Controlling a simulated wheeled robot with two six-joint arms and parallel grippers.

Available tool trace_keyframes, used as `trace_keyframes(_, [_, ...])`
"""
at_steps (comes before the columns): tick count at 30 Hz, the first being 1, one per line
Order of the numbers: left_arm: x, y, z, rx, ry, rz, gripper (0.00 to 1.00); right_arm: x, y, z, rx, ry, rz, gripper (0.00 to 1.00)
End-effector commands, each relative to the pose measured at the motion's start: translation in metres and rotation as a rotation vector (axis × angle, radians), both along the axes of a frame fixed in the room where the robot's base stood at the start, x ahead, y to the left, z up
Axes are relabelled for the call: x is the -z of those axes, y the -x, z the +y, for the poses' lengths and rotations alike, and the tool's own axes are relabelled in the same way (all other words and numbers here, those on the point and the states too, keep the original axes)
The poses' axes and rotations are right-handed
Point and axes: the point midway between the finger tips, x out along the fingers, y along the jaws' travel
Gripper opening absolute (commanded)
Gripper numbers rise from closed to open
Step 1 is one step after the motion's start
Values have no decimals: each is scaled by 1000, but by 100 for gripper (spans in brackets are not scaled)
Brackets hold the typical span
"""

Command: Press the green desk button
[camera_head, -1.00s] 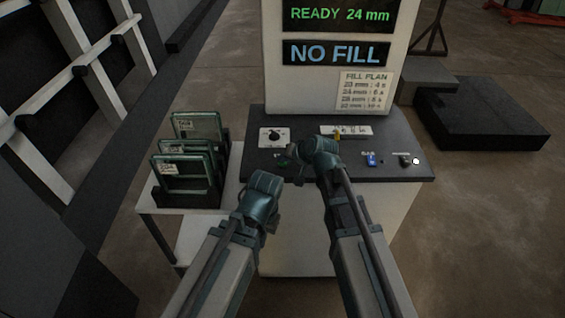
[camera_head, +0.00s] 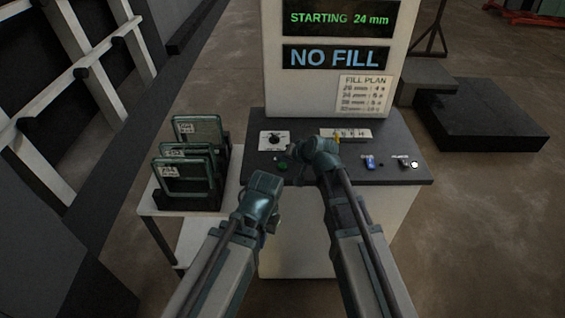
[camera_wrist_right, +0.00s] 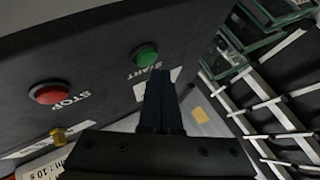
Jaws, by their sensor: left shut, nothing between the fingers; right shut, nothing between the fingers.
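The green button (camera_head: 282,166) sits on the dark desk top, left of my right gripper (camera_head: 296,172) in the head view. In the right wrist view the green button (camera_wrist_right: 146,56), labelled START, is uncovered. My right gripper (camera_wrist_right: 163,78) is shut and empty, its tips close to the button but apart from it. My left gripper (camera_head: 273,222) is shut and empty, lower and in front of the desk. The upper display (camera_head: 340,18) reads STARTING 24 mm.
A red STOP button (camera_wrist_right: 57,93) is near the green one. A dial (camera_head: 274,140), a blue switch (camera_head: 370,161) and a white knob (camera_head: 415,164) are on the desk (camera_head: 395,140). Glass panels in a rack (camera_head: 186,170) stand at left.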

Motion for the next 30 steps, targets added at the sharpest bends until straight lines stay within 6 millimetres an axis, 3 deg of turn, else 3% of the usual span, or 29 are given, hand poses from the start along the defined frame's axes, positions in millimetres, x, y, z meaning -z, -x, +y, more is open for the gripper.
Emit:
trace_keyframes(14, [-7,0,0,0,0,0,0,-7,0,0,1,0,-1,0])
trace_keyframes(30, [-54,0,0,0,0,0,0,-54,0,0,1,0,-1,0])
